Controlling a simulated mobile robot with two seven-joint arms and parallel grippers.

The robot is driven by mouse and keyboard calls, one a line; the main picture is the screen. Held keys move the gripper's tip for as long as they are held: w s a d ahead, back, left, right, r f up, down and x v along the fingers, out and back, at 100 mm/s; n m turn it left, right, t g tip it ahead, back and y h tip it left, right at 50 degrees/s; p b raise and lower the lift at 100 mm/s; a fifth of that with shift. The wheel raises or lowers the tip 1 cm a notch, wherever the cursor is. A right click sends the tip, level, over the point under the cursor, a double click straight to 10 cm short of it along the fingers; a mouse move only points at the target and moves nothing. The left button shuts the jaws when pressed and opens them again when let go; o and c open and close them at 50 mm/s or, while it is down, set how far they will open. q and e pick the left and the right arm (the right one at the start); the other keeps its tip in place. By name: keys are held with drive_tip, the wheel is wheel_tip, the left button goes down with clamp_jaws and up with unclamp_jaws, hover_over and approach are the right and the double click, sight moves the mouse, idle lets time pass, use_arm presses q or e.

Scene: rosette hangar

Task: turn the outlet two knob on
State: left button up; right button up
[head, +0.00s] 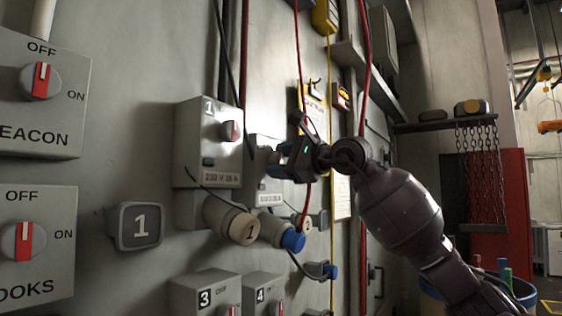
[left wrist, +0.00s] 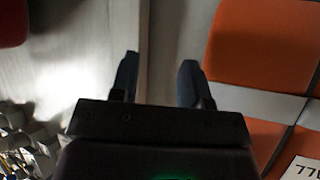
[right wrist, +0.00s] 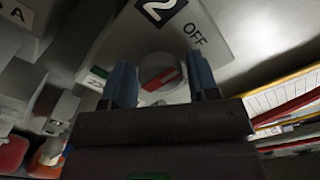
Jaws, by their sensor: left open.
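The outlet two box (right wrist: 115,45), marked 2, fills the upper part of the right wrist view. Its round grey knob (right wrist: 152,62) has a red bar slanting across it, with the word OFF to its upper right. My right gripper (right wrist: 162,80) is open, its two blue fingers apart on either side of the knob in that view; contact cannot be told. In the head view the right gripper (head: 276,160) is in front of the outlet two box (head: 268,190) and hides its knob. My left gripper (left wrist: 159,72) is open and empty, away from the outlets.
The outlet one box (head: 195,150) stands left of outlet two, with plugs below. Boxes 3 (head: 203,297) and 4 (head: 262,290) sit lower. Red and yellow cables hang close around my right gripper. An orange panel (left wrist: 262,45) is beside my left gripper.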

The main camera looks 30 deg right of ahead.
drive_tip(key=c, duration=0.6)
drive_tip(key=shift+m, duration=0.4)
drive_tip(key=m, duration=0.2)
drive_tip(key=shift+m, duration=0.4)
drive_tip(key=m, duration=0.3)
drive_tip(key=shift+m+b, duration=0.35)
drive_tip(key=shift+m, duration=0.05)
drive_tip(key=m, duration=1)
drive_tip(key=shift+m, duration=0.4)
